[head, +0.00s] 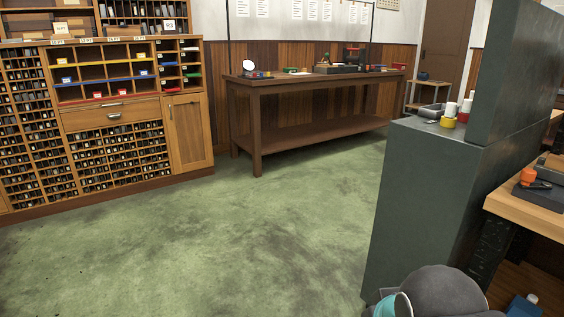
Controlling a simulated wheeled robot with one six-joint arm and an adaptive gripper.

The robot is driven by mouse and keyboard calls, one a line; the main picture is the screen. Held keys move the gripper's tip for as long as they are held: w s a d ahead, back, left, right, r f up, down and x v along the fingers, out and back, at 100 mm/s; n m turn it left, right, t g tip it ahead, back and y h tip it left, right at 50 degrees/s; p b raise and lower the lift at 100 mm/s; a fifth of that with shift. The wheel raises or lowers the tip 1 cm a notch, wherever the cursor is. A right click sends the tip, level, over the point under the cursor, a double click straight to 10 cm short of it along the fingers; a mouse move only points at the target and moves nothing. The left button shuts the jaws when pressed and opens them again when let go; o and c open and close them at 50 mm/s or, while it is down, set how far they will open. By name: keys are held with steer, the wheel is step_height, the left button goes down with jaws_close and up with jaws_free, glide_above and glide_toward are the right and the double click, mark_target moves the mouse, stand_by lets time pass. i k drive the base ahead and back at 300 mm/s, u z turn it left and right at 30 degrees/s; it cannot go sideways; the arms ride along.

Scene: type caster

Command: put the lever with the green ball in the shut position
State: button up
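The lever with the green ball does not show in the head view. My gripper does not show either. A dark grey rounded part with a teal ring at the bottom edge, right of centre, looks like a joint of my own arm. A large dark grey metal cabinet (415,190) stands at the right, with a taller dark block (515,75) on it. Whatever lies behind that block is hidden.
A wooden bench (540,195) with an orange-topped item (528,176) is at the right edge. A type case (110,120) stands left, a brown table (315,130) at the back. The green floor (220,240) is clear.

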mark_target(327, 55)
steer(key=i, duration=5)
steer(key=z, duration=1.1)
steer(key=i, duration=1.8)
steer(key=u, duration=0.15)
